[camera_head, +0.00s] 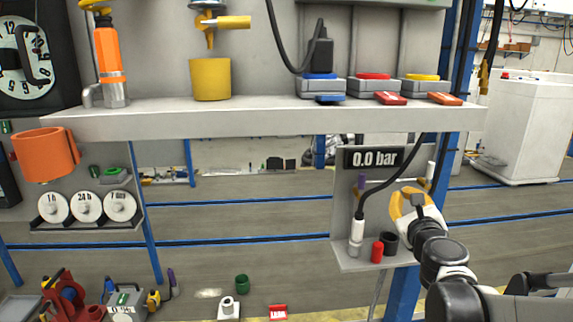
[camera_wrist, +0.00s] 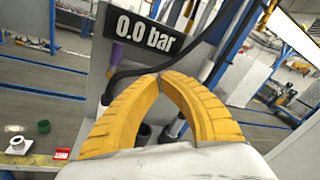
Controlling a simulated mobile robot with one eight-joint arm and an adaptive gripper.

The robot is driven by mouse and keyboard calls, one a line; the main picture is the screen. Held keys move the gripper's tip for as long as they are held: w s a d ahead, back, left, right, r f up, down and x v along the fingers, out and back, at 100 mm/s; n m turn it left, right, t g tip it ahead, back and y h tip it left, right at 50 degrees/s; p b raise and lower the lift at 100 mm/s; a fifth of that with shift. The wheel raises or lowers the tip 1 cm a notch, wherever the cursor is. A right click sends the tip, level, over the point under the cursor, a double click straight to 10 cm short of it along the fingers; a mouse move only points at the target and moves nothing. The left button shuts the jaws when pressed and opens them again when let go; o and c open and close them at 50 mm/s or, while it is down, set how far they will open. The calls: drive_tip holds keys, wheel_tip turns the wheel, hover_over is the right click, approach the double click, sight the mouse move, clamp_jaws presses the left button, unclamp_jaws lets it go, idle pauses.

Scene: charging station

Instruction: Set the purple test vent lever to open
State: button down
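A small purple lever (camera_head: 361,181) stands upright on the grey panel (camera_head: 345,215), just under the left part of the black "0.0 bar" display (camera_head: 384,157). In the wrist view the purple lever (camera_wrist: 115,55) shows left of and beyond my fingers, below the display (camera_wrist: 145,33). A black hose passes close by it. My gripper (camera_head: 402,203) is in front of the panel, right of the lever and apart from it. In the wrist view the yellow fingers of my gripper (camera_wrist: 160,77) meet at their tips, with nothing seen between them.
A white-topped nozzle (camera_head: 357,231), a red cylinder (camera_head: 377,251) and a black cup (camera_head: 390,243) stand at the panel's foot. A shelf (camera_head: 250,118) runs above. A blue post (camera_head: 404,292) stands below the panel. Another purple handle (camera_head: 171,277) shows lower left.

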drive_tip(key=s+a+f+m+g+h+b, duration=0.15)
drive_tip(key=s+f+m+g+b, duration=0.9)
drive_tip(key=m, duration=1.65)
drive_tip(key=s+a+f+m+y+b, duration=0.1)
drive_tip(key=s+a+f+m+y, duration=0.1)
drive_tip(key=s+a+f+m, duration=0.4)
drive_tip(key=s+a+f+m+y, duration=0.3)
drive_tip(key=s+a+f+m, duration=0.3)
drive_tip(key=s+f, duration=0.5)
drive_tip(key=shift+s+a+f+m+b, duration=0.2)
drive_tip(key=shift+a+m+b, duration=0.2)
drive_tip(key=shift+m, duration=0.2)
